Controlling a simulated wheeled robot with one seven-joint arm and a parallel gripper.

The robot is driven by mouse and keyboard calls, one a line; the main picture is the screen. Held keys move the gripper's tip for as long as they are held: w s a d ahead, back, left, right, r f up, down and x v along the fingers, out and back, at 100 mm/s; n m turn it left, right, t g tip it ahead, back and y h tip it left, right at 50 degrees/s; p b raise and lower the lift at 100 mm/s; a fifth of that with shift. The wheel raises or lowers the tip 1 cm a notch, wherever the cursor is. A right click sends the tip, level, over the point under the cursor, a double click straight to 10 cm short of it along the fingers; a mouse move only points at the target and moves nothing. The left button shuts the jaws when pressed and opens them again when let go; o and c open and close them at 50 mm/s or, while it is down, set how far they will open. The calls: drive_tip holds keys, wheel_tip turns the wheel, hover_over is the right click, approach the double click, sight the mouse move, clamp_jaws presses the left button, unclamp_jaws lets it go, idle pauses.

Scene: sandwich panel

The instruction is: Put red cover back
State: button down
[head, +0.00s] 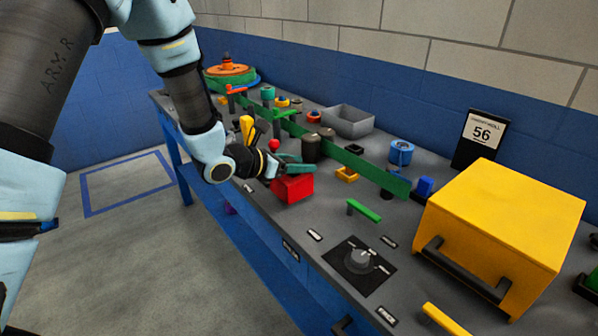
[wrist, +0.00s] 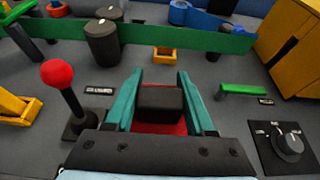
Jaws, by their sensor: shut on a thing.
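The red cover (head: 293,189) is a red box near the front edge of the grey panel, left of the middle in the head view. In the wrist view its red top (wrist: 158,128) shows under a dark block (wrist: 160,98), which looks like its handle. My gripper (head: 291,163) has teal fingers and is over the cover. In the wrist view the fingers of my gripper (wrist: 160,76) stand on both sides of the dark block, shut on it. The cover's underside is hidden, so I cannot tell whether it touches the panel.
A red-knobbed lever (wrist: 57,75) stands close left of my gripper. A dark cylinder (wrist: 103,42) and a green rail (wrist: 225,40) lie behind. A green handle (head: 364,210), a dial (head: 359,260) and a yellow box (head: 500,222) are to the right.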

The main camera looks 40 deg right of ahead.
drive_tip(key=shift+f, duration=1.4)
drive_tip(key=shift+f, duration=0.2)
drive_tip(key=shift+c, duration=1.2)
unclamp_jaws()
drive_tip(key=shift+r, duration=0.1)
drive_tip(key=shift+r, duration=0.1)
drive_tip(key=s+a+r+m+g+y+b, duration=0.1)
drive_tip(key=a+r+m+y, duration=0.3)
drive_tip(key=a, duration=1.1)
drive_tip(key=s+a+m+g+y+b, duration=0.1)
drive_tip(key=a+m+g+y+b, duration=0.15)
drive_tip(key=a+m, duration=0.75)
drive_tip(key=w+a+r+m+t+y, duration=0.1)
drive_tip(key=w+a+m+t+y, duration=0.1)
drive_tip(key=a, duration=1)
drive_tip(key=w+a+r+m+t+y, duration=0.1)
drive_tip(key=w+a+t+y, duration=0.3)
drive_tip(key=a, duration=0.9)
drive_tip(key=shift+w+a+m+y+p, duration=0.25)
drive_tip(key=shift+w+m+y+p, duration=0.15)
drive_tip(key=shift+m, duration=0.4)
